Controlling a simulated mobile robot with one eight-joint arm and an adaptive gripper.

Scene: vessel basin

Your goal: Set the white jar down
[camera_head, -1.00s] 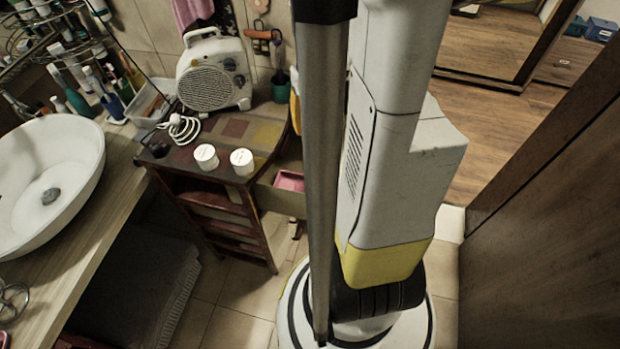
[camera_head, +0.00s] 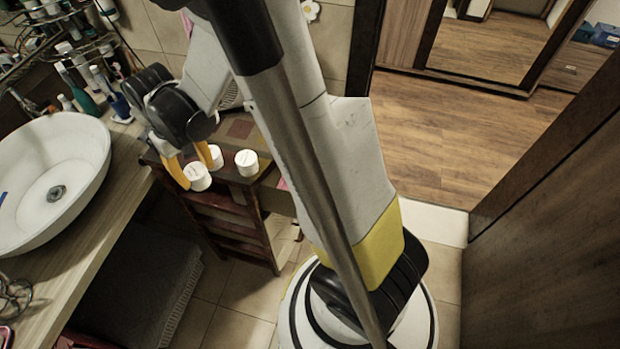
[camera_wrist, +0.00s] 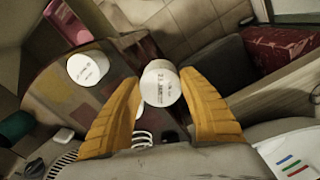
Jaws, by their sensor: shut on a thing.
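My gripper (camera_head: 192,170) reaches down from the upper left in the head view, its yellow fingers shut on a white jar (camera_head: 198,177). In the wrist view this jar (camera_wrist: 160,82) sits upright between the fingertips, dark print on its lid. It is over the front-left part of the small wooden table (camera_head: 238,128); whether its base touches the top cannot be told. A second white jar (camera_head: 216,156) stands just behind a finger, partly covered. A third white jar (camera_head: 246,162) stands to the right. The wrist view clearly shows only one other jar (camera_wrist: 88,68), apart from the fingers.
A white basin (camera_head: 50,170) on a wooden counter (camera_head: 75,265) lies to the left. Bottles and a wire rack crowd behind it. The white heater (camera_head: 232,96) is mostly hidden by my arm. A dark wooden panel (camera_head: 560,240) stands on the right.

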